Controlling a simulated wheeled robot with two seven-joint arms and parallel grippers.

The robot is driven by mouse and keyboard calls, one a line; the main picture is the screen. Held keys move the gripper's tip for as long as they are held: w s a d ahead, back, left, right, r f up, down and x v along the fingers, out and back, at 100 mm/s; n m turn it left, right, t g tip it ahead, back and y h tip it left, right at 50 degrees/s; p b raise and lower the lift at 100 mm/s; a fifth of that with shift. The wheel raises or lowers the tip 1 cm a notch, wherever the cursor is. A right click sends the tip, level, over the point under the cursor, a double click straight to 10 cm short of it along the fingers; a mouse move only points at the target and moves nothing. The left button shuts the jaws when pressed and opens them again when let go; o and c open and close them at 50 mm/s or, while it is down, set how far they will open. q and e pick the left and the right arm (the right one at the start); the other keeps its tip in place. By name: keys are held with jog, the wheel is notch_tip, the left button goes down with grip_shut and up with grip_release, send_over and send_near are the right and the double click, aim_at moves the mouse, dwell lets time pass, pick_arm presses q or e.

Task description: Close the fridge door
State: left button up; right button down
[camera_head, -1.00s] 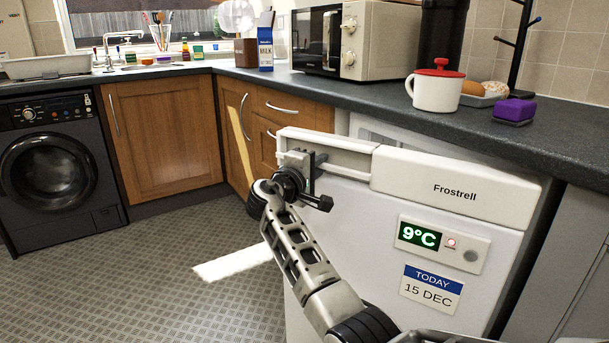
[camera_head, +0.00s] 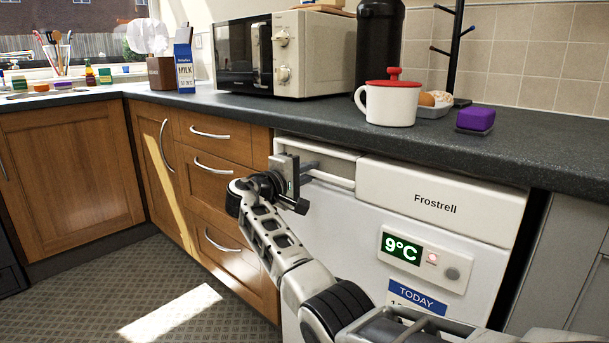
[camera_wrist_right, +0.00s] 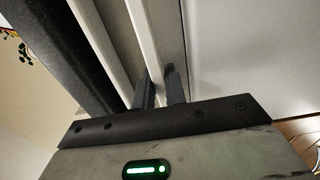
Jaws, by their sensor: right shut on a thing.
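The white fridge door (camera_head: 340,230) marked "Frostrell" stands under the worktop at the right of the head view. Its top edge is close to the worktop's front; I cannot tell if it is fully shut. The pale handle bar (camera_head: 328,178) runs across its upper left part. My right gripper (camera_head: 301,183) is shut on this handle, at the bar's left end. In the right wrist view the two dark fingers (camera_wrist_right: 160,90) are at the pale bar (camera_wrist_right: 144,40). My left gripper is not in view.
The dark worktop (camera_head: 330,115) above the door carries a microwave (camera_head: 250,55), a white mug with a red lid (camera_head: 390,103) and a purple block (camera_head: 475,118). Wooden drawers (camera_head: 222,180) adjoin the fridge on the left. Floor is clear at lower left.

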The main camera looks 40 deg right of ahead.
jog(key=shift+d, duration=0.4)
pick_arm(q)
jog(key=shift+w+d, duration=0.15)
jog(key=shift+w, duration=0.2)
pick_arm(e)
jog(key=shift+d+r+g, duration=0.1)
jog(key=shift+d+g, duration=0.05)
jog(key=shift+g, duration=0.15)
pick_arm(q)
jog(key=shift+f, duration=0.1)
pick_arm(e)
jog(key=c, duration=1.4)
grip_release()
jog(key=shift+d, duration=0.15)
jog(key=shift+c, duration=0.2)
